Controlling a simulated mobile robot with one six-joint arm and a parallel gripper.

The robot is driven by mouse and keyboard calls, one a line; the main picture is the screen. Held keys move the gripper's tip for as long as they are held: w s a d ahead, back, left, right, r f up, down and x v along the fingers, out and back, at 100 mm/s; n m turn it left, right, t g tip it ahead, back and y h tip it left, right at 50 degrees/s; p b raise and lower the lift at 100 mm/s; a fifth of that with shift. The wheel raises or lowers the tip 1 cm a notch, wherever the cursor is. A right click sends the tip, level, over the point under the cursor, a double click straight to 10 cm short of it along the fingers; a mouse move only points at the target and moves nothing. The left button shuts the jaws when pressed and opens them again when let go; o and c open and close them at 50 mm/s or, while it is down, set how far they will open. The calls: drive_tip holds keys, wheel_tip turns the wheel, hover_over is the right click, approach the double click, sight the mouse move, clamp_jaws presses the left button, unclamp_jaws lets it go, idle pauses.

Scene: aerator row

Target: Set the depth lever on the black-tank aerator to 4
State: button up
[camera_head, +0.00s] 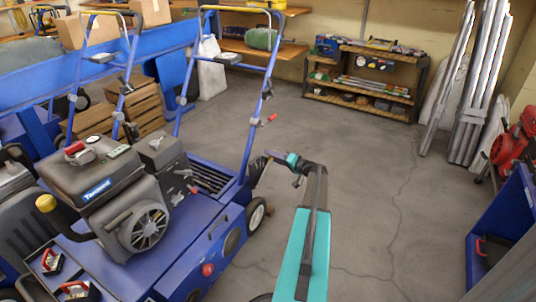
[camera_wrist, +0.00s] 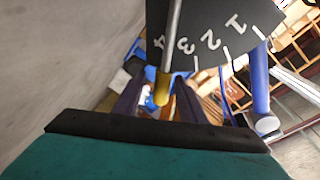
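The near aerator (camera_head: 200,245) is blue, with a dark grey-black tank (camera_head: 85,165) on its engine. In the wrist view, its dark dial plate (camera_wrist: 218,62) carries white numbers 1 to 4. The depth lever is a grey rod with a yellow tip (camera_wrist: 163,88). The rod crosses the plate at the 4 end, just right of the numeral 4; the mark for 4 is not clearly visible. My gripper (camera_head: 272,157) is beside the aerator's right handlebar post. In the wrist view, its dark fingers (camera_wrist: 158,98) stand apart on either side of the yellow tip, with gaps showing.
A second blue handlebar (camera_head: 127,85) stands at the left, with part of another machine at the left edge. A low shelf (camera_head: 365,85) and metal poles (camera_head: 465,110) stand at the back. A blue machine (camera_head: 510,225) is at the right. The concrete floor between is clear.

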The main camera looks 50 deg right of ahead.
drive_tip(key=s+r+p, duration=0.1)
drive_tip(key=s+p, duration=0.1)
drive_tip(key=s, duration=0.7)
drive_tip(key=shift+s+r, duration=0.15)
drive_tip(key=shift+s, duration=0.2)
drive_tip(key=shift+s, duration=0.1)
